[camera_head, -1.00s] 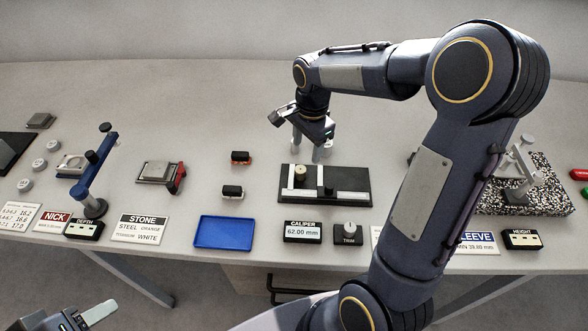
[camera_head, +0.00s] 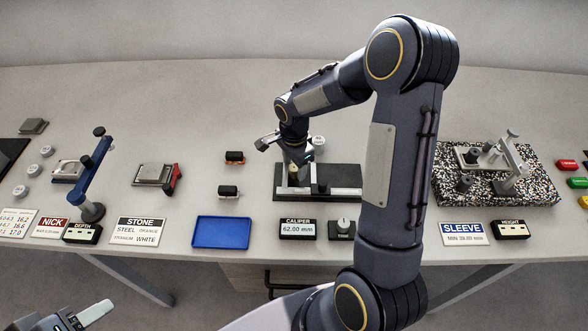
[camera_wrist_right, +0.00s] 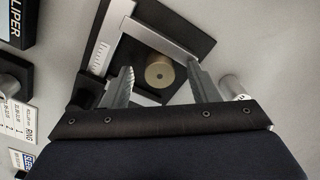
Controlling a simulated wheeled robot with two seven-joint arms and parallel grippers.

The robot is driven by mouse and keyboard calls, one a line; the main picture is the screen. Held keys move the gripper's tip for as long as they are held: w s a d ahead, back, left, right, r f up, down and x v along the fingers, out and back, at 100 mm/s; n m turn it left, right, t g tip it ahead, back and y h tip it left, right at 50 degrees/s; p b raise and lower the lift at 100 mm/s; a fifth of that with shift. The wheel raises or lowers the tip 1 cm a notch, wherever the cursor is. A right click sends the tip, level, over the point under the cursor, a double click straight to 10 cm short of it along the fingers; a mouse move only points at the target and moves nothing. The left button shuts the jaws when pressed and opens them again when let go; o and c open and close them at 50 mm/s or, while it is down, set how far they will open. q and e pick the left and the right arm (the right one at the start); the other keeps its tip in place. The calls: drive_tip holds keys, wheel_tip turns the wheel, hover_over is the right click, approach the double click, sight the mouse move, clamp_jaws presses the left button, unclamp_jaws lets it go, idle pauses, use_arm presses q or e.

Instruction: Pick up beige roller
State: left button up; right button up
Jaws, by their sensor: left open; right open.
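The beige roller (camera_wrist_right: 159,73) stands on the black caliper plate (camera_head: 344,182), beside the silver caliper bar (camera_wrist_right: 107,40). In the right wrist view it lies between the two fingers of my open right gripper (camera_wrist_right: 159,70), with gaps on both sides. How far the fingertips are above or around it I cannot tell. In the head view my right gripper (camera_head: 296,162) is over the left end of the plate and mostly hides the roller. My left gripper (camera_head: 92,315) is open and empty at the bottom left, off the table.
A pale cylinder (camera_wrist_right: 232,86) stands close outside the right finger. The blue tray (camera_head: 221,232) is front left of the plate, with the caliper display (camera_head: 297,229) and trim knob (camera_head: 342,228) in front. A speckled block (camera_head: 520,185) with a stand is right.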

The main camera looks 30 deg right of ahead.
clamp_jaws()
drive_tip(key=shift+r, duration=0.1)
